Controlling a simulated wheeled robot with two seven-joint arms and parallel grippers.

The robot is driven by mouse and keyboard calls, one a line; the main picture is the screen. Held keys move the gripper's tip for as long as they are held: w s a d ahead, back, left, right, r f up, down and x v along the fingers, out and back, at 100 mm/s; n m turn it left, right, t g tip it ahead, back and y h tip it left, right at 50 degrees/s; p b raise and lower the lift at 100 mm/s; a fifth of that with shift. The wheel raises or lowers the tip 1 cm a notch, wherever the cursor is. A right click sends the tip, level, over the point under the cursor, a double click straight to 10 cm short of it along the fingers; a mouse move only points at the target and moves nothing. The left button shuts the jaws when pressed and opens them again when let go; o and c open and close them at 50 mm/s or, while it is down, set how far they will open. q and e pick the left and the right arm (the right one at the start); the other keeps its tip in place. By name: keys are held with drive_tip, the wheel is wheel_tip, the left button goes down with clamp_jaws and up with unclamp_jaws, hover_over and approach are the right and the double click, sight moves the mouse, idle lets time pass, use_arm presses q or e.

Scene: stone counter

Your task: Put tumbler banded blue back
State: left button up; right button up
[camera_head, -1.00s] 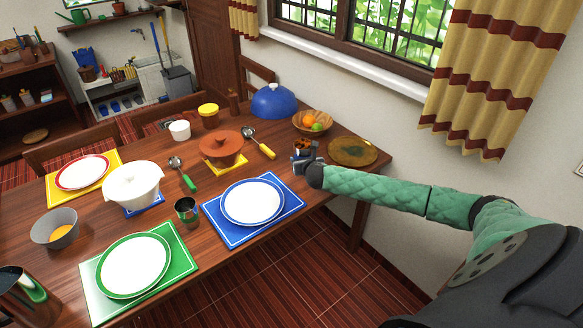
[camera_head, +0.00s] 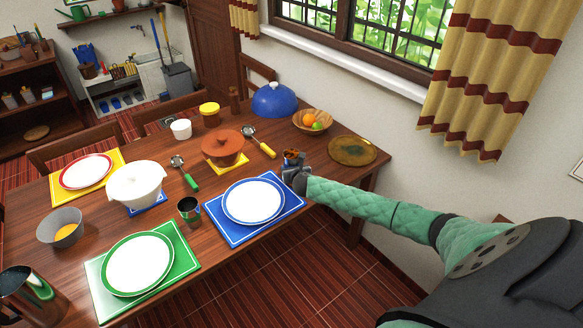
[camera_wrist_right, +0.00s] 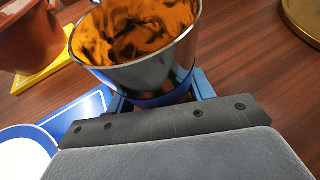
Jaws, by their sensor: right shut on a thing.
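My right gripper (camera_head: 293,176) is shut on a metal tumbler (camera_wrist_right: 150,78) with a blue band low on its side. The tumbler's inside looks orange and dark in the right wrist view. It also shows small in the head view (camera_head: 293,157), just past the upper right corner of the blue placemat (camera_head: 232,233). I cannot tell whether it touches the table. A second metal tumbler (camera_head: 189,208), with a green band, stands between the green placemat (camera_head: 190,255) and the blue one. My left gripper is not in view.
A white plate (camera_head: 252,202) lies on the blue placemat. Bare table shows between the tumbler and the brass plate.

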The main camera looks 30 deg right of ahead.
drive_tip(key=shift+f, duration=0.1)
drive_tip(key=o, duration=1)
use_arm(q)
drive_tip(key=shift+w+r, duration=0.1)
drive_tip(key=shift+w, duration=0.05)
use_arm(e)
drive_tip(key=shift+s, duration=0.1)
drive_tip(key=shift+s+r, duration=0.25)
drive_tip(key=b+v, duration=0.2)
drive_tip(key=v, duration=0.9)
drive_tip(key=shift+b, duration=0.3)
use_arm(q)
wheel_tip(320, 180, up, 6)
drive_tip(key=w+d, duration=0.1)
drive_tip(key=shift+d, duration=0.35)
use_arm(e)
drive_tip(key=shift+s+a+r, duration=0.1)
drive_tip(key=shift+s, duration=0.05)
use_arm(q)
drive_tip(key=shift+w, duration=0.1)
